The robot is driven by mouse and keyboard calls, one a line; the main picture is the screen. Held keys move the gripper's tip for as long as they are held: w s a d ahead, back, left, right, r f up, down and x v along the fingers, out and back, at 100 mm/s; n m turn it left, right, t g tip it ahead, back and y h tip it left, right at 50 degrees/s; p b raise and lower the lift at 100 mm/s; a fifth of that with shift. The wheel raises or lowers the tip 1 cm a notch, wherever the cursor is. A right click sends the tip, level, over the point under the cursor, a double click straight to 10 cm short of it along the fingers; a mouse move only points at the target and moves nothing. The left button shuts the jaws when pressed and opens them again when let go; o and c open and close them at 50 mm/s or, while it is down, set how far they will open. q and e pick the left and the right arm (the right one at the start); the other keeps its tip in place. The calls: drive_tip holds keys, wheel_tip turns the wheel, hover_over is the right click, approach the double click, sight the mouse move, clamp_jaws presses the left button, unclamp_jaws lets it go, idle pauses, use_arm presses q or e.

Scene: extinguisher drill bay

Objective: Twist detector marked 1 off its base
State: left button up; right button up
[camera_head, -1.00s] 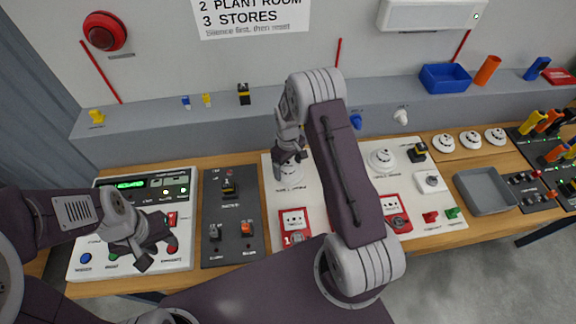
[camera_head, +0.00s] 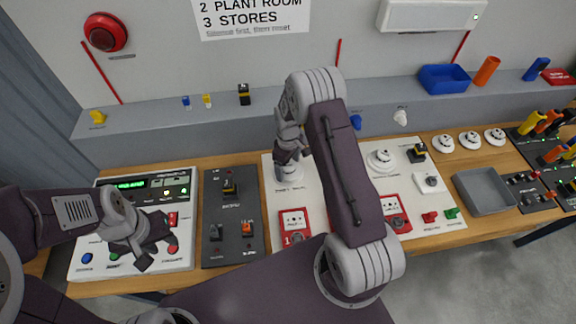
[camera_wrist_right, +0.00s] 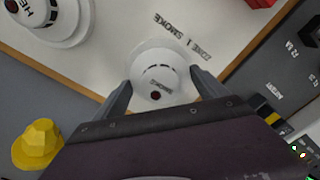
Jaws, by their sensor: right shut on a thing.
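The detector marked zone 1 smoke (camera_head: 289,172) is a white round dome on the white panel, left of the other panel detector. It shows in the right wrist view (camera_wrist_right: 158,82) with its printed label beside it. My right gripper (camera_head: 290,158) comes down over it from above, with a finger on each side of the dome (camera_wrist_right: 160,92). It is shut on the detector, which sits at its base; whether it has come loose I cannot tell. My left gripper (camera_head: 157,250) is open and empty above the alarm control box (camera_head: 90,245).
Another white detector (camera_head: 381,160) stands to the right on the panel. Red call points (camera_head: 294,222) lie in front. A grey tray (camera_head: 485,190) is empty at the right, with several spare white detectors (camera_head: 470,140) behind it. A grey ledge (camera_head: 150,125) runs along the back.

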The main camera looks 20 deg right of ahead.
drive_tip(key=shift+r+p, duration=2)
drive_tip(key=shift+r, duration=0.75)
